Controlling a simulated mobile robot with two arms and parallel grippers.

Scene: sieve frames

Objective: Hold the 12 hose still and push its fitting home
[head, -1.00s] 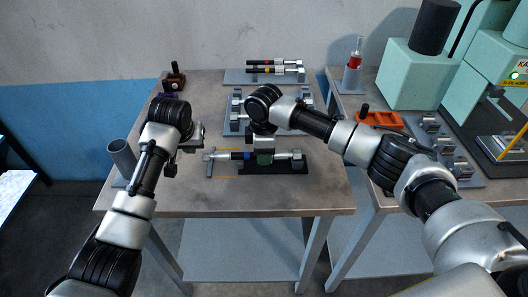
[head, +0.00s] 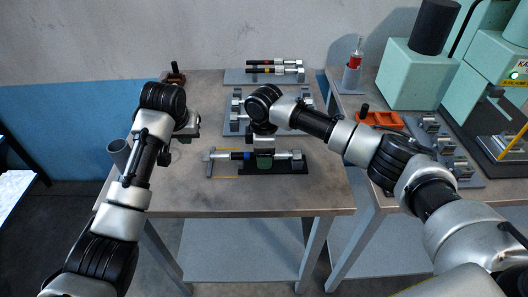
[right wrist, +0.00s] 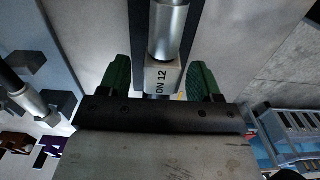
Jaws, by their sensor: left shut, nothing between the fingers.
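The blue-banded hose (head: 238,156) lies along a dark base (head: 292,169) at the front middle of the bench. A silver fitting (head: 221,156) is at its left, with an upright grey piece at the end; whether it is fully seated is too small to tell. My right gripper (head: 264,160) is over the hose. In the right wrist view its green fingers stand apart on both sides of a pale block marked DN 12 (right wrist: 165,77), with gaps showing. My left gripper (head: 166,157) is shut and empty, left of the hose and apart from it.
Several hoses with coloured bands lie on a rack (head: 240,76) at the back. Grey holders (head: 236,112) stand behind the right gripper. A grey cup (head: 118,153) is at the left edge. An orange tray (head: 380,118) and green press are right. The bench front is clear.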

